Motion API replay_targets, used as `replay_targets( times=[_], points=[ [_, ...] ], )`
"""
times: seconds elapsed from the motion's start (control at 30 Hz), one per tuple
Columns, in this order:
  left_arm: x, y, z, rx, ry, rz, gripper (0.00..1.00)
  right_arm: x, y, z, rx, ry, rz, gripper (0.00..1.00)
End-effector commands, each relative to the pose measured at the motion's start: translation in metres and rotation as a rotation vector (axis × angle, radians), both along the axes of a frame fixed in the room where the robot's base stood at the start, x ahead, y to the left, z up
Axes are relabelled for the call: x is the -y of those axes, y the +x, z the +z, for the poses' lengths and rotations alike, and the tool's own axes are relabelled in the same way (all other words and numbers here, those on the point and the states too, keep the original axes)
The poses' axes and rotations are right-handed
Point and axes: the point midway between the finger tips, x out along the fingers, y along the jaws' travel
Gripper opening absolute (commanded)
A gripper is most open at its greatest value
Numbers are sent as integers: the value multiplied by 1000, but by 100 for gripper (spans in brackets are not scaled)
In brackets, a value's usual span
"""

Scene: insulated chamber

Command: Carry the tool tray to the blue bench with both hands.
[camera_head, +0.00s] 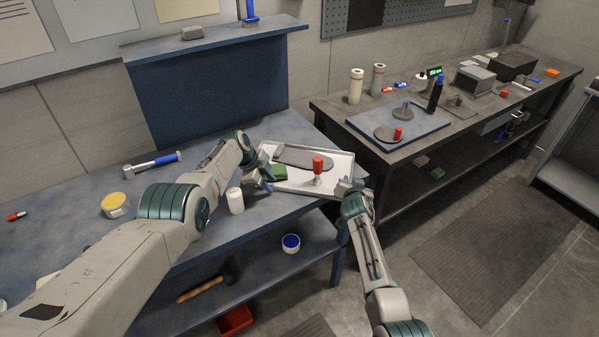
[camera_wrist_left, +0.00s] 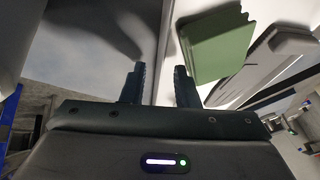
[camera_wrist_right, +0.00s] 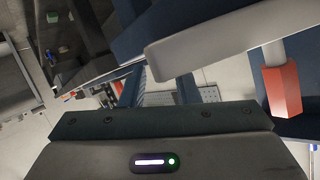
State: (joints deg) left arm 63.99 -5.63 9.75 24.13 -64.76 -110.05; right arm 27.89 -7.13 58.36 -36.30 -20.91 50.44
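The pale tool tray (camera_head: 335,159) is at the right end of the blue bench (camera_head: 75,215); I cannot tell whether it rests flat on it. It carries a dark grey flat tool (camera_head: 300,157), a green block (camera_head: 279,172) and a red-topped piece (camera_head: 318,164). My left gripper (camera_wrist_left: 159,85) has its fingers apart, on either side of the tray's left rim, with gaps showing. The green block shows close by in the left wrist view (camera_wrist_left: 218,45). My right gripper (camera_wrist_right: 160,88) is at the tray's front right corner, its fingers apart and the rim just beyond the tips.
A white cylinder (camera_head: 235,201) stands near my left arm. A dark bench (camera_head: 330,106) at the right holds a blue mat (camera_head: 430,128) and several items. Open floor lies in front of it.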

Motion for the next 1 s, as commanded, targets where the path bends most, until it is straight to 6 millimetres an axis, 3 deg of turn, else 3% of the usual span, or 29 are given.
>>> replay_targets(
  times=[0.4,0.67,1.0],
  points=[
    [0,-1,3,-3,-3,-2,28,-1,0,0,0,1,1,29],
    [-7,-4,18,0,-4,-2,28,-1,0,0,0,1,1,29],
    [-29,-11,64,3,-2,0,28,-1,0,0,0,1,1,29]
  ],
)
